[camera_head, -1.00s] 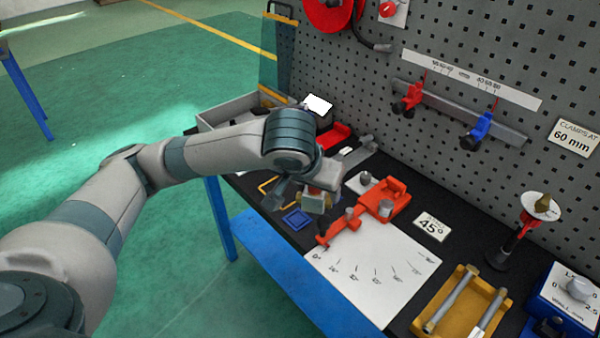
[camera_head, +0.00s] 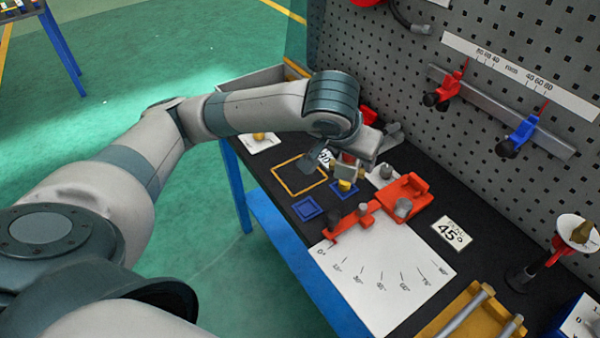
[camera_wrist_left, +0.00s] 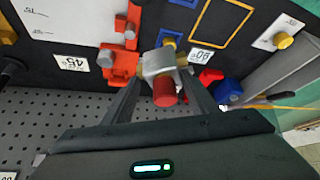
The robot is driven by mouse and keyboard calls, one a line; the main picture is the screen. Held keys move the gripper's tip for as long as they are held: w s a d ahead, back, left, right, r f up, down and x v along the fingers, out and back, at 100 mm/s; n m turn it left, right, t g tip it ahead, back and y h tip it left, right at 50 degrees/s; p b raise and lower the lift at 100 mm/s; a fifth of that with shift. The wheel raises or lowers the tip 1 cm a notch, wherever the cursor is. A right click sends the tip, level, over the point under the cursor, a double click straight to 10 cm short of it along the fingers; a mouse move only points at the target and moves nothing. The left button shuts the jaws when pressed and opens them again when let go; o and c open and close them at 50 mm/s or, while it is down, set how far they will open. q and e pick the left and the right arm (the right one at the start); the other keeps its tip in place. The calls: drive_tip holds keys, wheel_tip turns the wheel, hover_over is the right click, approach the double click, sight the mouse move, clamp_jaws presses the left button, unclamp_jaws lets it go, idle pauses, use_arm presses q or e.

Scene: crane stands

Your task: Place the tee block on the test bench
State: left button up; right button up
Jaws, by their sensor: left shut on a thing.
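My left gripper (camera_head: 346,172) is shut on the tee block (camera_wrist_left: 160,66), a grey block with a red round end and yellow ends. In the wrist view the block sits between my two fingers, with the red end facing the camera. In the head view the tee block (camera_head: 346,184) is small and partly hidden by the gripper, over the black top of the test bench (camera_head: 285,204). A blue square outline (camera_head: 307,208) lies in front of it, and another (camera_head: 343,191) lies just below it. Whether the block touches the bench is unclear. My right gripper is not in view.
A red fixture (camera_head: 404,188) with grey posts stands right of the gripper, beside a white angle sheet (camera_head: 385,285) and a 45° card (camera_head: 451,233). A yellow square outline (camera_head: 283,184) is left. The pegboard (camera_head: 400,90) rises behind.

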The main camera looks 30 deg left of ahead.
use_arm(q)
drive_tip(key=shift+w, duration=0.1)
drive_tip(key=shift+w+a+f+m+h+p, duration=0.1)
drive_tip(key=shift+a+f+m+h+p, duration=0.1)
drive_tip(key=shift+m+h+p, duration=0.3)
drive_tip(key=shift+w+a+f+m+p, duration=0.2)
drive_tip(key=shift+a+m+p, duration=0.1)
drive_tip(key=shift+m, duration=0.5)
drive_tip(key=m, duration=0.1)
drive_tip(key=w+a+m+h+p, duration=0.1)
drive_tip(key=shift+a+f+m+g+h, duration=0.15)
drive_tip(key=shift+a+m+g+h, duration=0.05)
drive_tip(key=shift+m+g+h, duration=0.1)
drive_tip(key=shift+w+a+m+h+p, duration=0.45)
drive_tip(key=shift+a+m, duration=0.15)
drive_tip(key=shift+m, duration=0.3)
drive_tip(key=shift+c, duration=0.2)
drive_tip(key=a+f+p, duration=0.3)
drive_tip(key=a+f, duration=0.4)
drive_tip(key=a, duration=0.4)
drive_tip(key=shift+w+a, duration=0.3)
drive_tip(key=shift+w, duration=0.05)
